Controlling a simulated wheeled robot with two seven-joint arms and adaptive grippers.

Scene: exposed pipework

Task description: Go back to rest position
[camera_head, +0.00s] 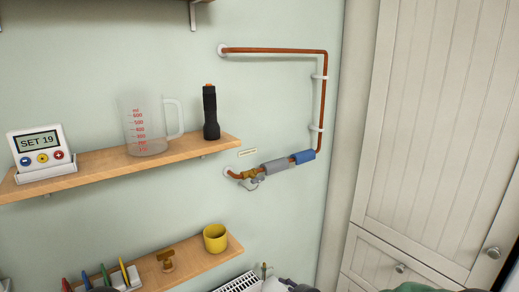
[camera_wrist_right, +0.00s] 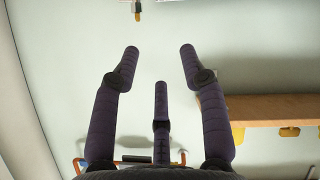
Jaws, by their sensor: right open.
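My right gripper (camera_wrist_right: 159,60) shows in the right wrist view. Its dark, ribbed fingers are spread apart, with nothing between them. Behind the fingers is a pale wall. In the head view only small dark and grey parts show along the bottom edge, and no fingers can be made out there. My left gripper is not seen in either view.
In the head view, an upper wooden shelf (camera_head: 95,170) holds a timer (camera_head: 40,150), measuring jug (camera_head: 147,125) and flashlight (camera_head: 210,112). A yellow cup (camera_head: 215,238) and brass fitting (camera_head: 166,260) stand lower. Copper pipe (camera_head: 275,50) runs along the wall; a cabinet (camera_head: 430,120) is right.

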